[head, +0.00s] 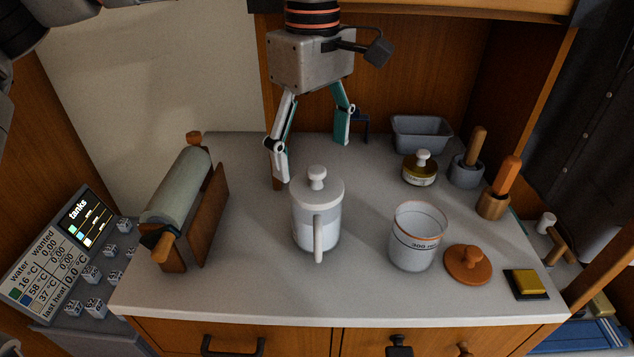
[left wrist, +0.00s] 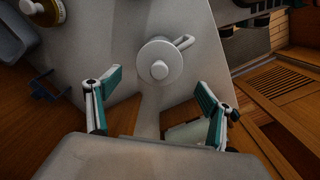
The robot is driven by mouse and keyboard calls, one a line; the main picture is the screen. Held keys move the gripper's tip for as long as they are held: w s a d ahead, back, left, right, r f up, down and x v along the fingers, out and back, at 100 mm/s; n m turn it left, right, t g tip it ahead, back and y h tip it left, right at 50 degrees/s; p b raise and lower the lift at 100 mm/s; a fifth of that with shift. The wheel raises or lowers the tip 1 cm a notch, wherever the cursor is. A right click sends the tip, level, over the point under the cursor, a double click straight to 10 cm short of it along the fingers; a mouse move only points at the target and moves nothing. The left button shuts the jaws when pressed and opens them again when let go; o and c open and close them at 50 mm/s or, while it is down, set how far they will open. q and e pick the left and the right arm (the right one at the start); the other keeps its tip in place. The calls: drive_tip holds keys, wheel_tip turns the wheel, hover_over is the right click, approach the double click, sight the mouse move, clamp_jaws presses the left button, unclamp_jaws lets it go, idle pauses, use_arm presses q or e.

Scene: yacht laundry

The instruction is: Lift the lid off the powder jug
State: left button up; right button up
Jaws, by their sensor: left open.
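The powder jug (head: 304,232) is a pale jug with powder showing in its lower part and a handle facing the front. It stands upright at the middle of the counter. Its white round lid (head: 328,191) with a knob on top sits on the jug. In the left wrist view the lid (left wrist: 174,52) shows from above, with the handle pointing up and right. My left gripper (head: 311,160) is open and empty, behind and above the jug, apart from the lid. Its fingers also show spread in the left wrist view (left wrist: 150,98), below the lid. My right gripper is not in view.
A small white-knobbed jar (head: 420,175), a grey basin (head: 421,135) and handled tools stand behind. A roller on a wooden stand (head: 205,225) is left. The front counter is clear.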

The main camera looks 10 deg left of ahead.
sight(316, 170)
use_arm(q)
drive_tip(key=f, duration=0.4)
drive_tip(key=shift+d+b, duration=0.2)
drive_tip(key=shift+b, duration=0.1)
drive_tip(key=shift+f, duration=0.25)
drive_tip(key=c, duration=2.2)
drive_tip(key=shift+o, duration=0.2)
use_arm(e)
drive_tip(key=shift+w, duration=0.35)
